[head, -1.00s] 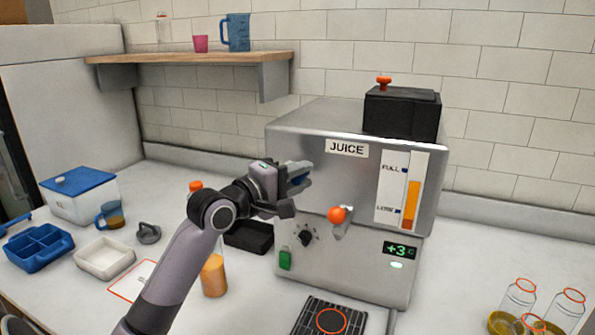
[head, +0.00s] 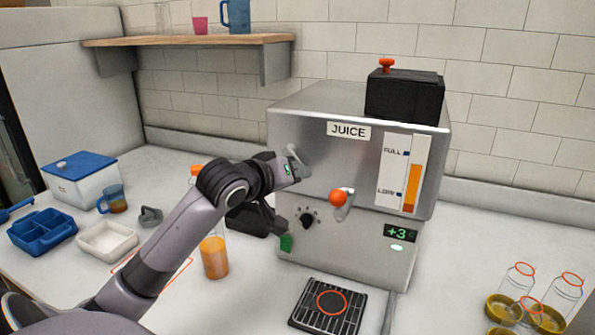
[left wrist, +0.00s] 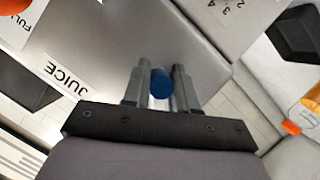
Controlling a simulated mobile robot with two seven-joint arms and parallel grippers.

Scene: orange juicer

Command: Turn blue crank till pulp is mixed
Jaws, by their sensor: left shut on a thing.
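The juicer (head: 345,165) is a metal box labelled JUICE on the counter. The crank's blue knob (left wrist: 160,83) sits between the two fingers of my left gripper (left wrist: 160,88) in the left wrist view. In the head view my left gripper (head: 292,166) is at the juicer's front left, below the JUICE label, and is shut on the crank. There the blue knob is hidden by the gripper; a grey metal part (head: 293,151), possibly the crank's arm, shows just above. The level gauge (head: 411,180) shows an orange column part-way up to FULL. My right gripper is not in view.
An orange-knobbed tap (head: 338,198) sticks out right of my gripper, above a drip tray (head: 329,305). A juice bottle (head: 214,257) stands behind my left forearm. A black dial (head: 308,217) is below the gripper. Glass bottles (head: 560,290) stand at right.

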